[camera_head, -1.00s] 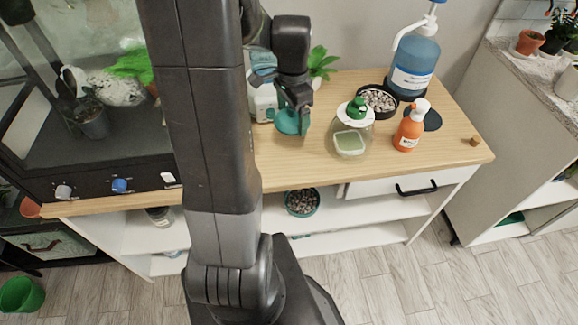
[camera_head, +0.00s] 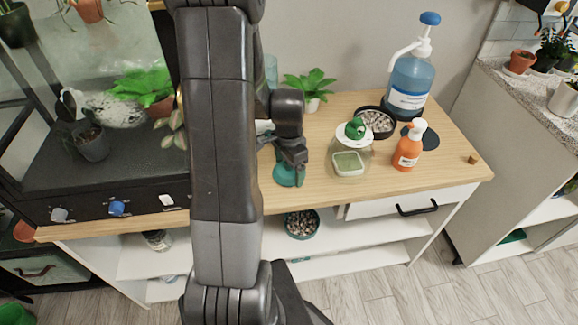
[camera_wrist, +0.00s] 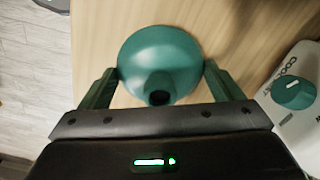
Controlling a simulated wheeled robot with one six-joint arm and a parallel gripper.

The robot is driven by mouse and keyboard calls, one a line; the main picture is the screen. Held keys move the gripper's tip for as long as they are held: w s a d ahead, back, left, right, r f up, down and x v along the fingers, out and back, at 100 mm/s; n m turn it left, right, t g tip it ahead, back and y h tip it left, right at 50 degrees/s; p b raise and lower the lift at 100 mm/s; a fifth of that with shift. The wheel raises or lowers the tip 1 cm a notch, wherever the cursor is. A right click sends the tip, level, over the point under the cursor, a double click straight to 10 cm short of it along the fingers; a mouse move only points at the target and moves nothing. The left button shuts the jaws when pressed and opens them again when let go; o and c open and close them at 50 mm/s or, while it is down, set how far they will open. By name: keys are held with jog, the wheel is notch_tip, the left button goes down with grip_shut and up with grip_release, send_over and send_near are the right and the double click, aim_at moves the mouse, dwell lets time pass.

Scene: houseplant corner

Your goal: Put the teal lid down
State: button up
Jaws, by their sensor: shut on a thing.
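The teal lid (camera_head: 288,176) is a shallow dome with a dark round spot, seen at the front left part of the wooden tabletop. It also shows in the wrist view (camera_wrist: 160,62), between the two fingers. My gripper (camera_head: 292,160) is shut on it from above, with a finger at each side of the lid in the wrist view (camera_wrist: 160,85). The lid is at or just above the wood; I cannot tell whether it touches.
The wooden table (camera_head: 320,197) has its front edge close to the lid. A glass jar with a green-knobbed top (camera_head: 351,150), an orange bottle (camera_head: 408,147), a pebble dish (camera_head: 377,121) and a blue pump bottle (camera_head: 410,82) stand to the right. A white teal-capped container (camera_wrist: 296,95) is close by.

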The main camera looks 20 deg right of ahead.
jog(key=shift+f, duration=0.2)
jog(key=o, duration=0.8)
notch_tip(320, 180, up, 12)
jog(key=shift+r+p, duration=0.2)
jog(key=shift+p, duration=0.25)
jog(key=shift+f+b, duration=0.4)
jog(key=shift+f, duration=4.2)
